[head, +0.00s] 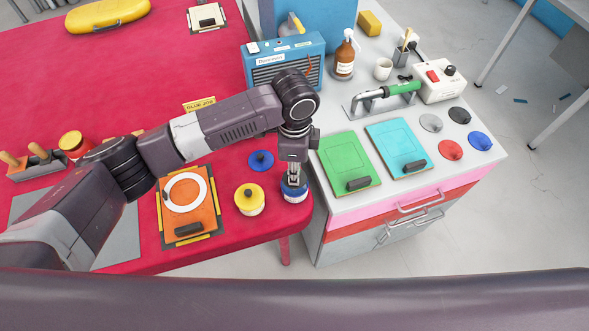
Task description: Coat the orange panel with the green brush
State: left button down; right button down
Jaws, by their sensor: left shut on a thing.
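The orange panel (204,219) lies in a dark frame with yellow marks on the red table. A white ring (204,190) and a dark grip piece (188,229) are on it. My left gripper (294,178) points down at the blue pot (295,194) near the table's right edge, right of the panel. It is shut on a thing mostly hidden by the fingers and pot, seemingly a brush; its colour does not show. A rack (38,167) with wooden-handled brushes stands at the far left. My right gripper is out of view.
A yellow pot (249,199) and a blue lid (261,160) sit beside the blue pot. Green (345,155) and cyan (392,140) panels lie on the right cabinet, near a green-handled tool (403,88). The red table's back area is largely clear.

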pick_arm(q)
jog(key=shift+s+f+p, duration=0.1)
jog(key=shift+p, duration=0.25)
dwell(1.2)
notch_tip(320, 180, up, 7)
jog(key=p, duration=0.7)
jog(key=shift+p, duration=0.4)
dwell(0.4)
jog(key=shift+a+n+b, duration=0.3)
jog(key=shift+a+b, duration=0.1)
jog(key=shift+b, duration=0.1)
jog(key=s+a+r+n+b, duration=0.2)
jog(key=s+a+n+b, duration=0.3)
jog(key=a+n, duration=0.4)
jog(key=s+a+r+n+b, duration=0.3)
jog(key=s+a+n+b, duration=0.1)
jog(key=a+n+b, duration=0.3)
jog(key=shift+s+a+n+b, duration=0.3)
jog(key=shift+s+a+n, duration=0.05)
jog(key=shift+a+n, duration=0.75)
